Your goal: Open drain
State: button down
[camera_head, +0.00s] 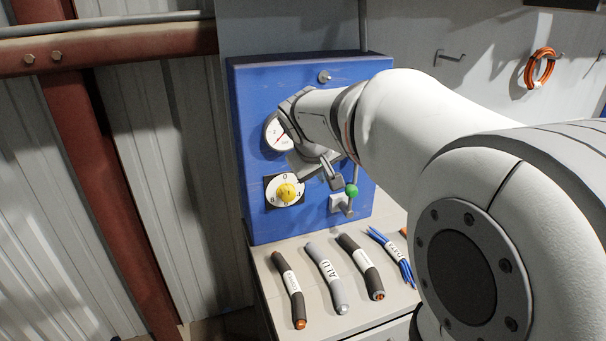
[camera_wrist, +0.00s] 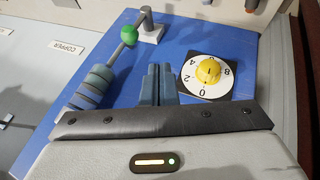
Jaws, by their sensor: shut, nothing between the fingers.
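A blue panel (camera_head: 245,165) stands upright behind the bench. A green ball (camera_head: 351,190) sits on a thin rod low on the panel, by a pale bracket (camera_head: 338,204). In the wrist view the green ball (camera_wrist: 128,34) is up and left of my fingers, and the rod runs to a ribbed blue-grey cylinder (camera_wrist: 93,88). No part is legibly marked as a drain. My gripper (camera_head: 334,182) is shut and empty, just left of the ball in the head view. Its closed fingers (camera_wrist: 158,82) show apart from the ball in the wrist view.
A yellow knob (camera_head: 287,192) on a numbered dial and a round gauge (camera_head: 280,134), partly hidden by my arm, are on the panel. Several labelled cable pieces (camera_head: 325,276) lie on the bench below. An orange cable coil (camera_head: 540,68) hangs on the back wall.

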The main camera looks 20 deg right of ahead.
jog(key=w+d+f, duration=0.5)
jog(key=d+f, duration=0.2)
jog(key=f, duration=0.2)
jog(key=shift+w+d+p, duration=0.15)
jog(key=shift+p, duration=0.15)
